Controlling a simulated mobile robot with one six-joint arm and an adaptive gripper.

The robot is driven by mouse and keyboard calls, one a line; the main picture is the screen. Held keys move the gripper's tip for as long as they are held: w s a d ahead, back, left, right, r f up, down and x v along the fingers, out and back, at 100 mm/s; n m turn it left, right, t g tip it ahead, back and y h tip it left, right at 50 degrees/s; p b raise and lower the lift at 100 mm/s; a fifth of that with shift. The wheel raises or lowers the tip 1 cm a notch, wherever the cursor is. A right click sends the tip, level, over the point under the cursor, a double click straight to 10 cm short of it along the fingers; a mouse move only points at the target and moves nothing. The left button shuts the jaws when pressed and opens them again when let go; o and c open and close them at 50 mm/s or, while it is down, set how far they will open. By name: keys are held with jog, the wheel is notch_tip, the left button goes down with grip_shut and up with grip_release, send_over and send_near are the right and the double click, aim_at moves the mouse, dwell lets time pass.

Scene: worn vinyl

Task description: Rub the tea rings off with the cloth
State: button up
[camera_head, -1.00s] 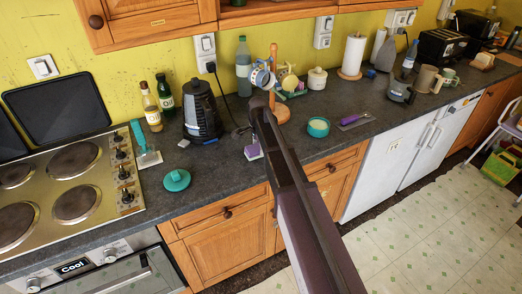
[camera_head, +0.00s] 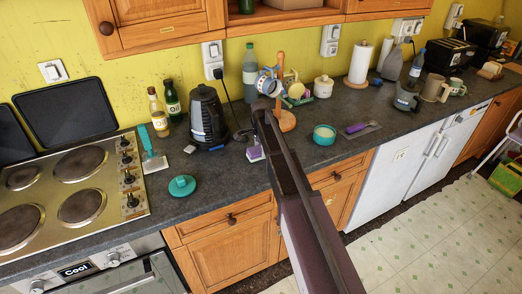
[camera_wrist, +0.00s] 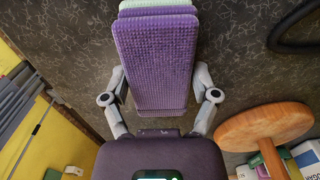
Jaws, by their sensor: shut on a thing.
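My gripper (camera_wrist: 160,88) is shut on a folded purple cloth (camera_wrist: 153,50) with a waffle-like texture. Its two fingers press on the cloth's left and right sides. Pale green and purple edges show at the cloth's far end. In the head view, the cloth (camera_head: 255,153) shows as a small purple and white patch beside my arm, low over or on the dark worktop (camera_head: 222,180). My arm hides most of the gripper there. I cannot make out any tea rings on the speckled worktop in either view, and the cloth and arm cover part of it.
A black kettle (camera_head: 206,118) stands left of the cloth, with its cord behind. A wooden mug tree (camera_head: 287,122) and a teal bowl (camera_head: 324,134) stand to the right. A teal lid (camera_head: 182,186) lies at front left, beside the hob (camera_head: 85,200). Worktop between lid and cloth is clear.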

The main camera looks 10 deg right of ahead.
jog(key=shift+w+a, duration=0.3)
jog(key=shift+w, duration=0.65)
jog(key=shift+w+a, duration=0.35)
jog(key=shift+w, duration=0.55)
jog(key=shift+w+a, duration=0.3)
jog(key=shift+w, duration=0.65)
jog(key=shift+r, duration=0.15)
notch_tip(320, 180, up, 7)
jog(key=p, duration=0.7)
jog(key=shift+d, duration=0.1)
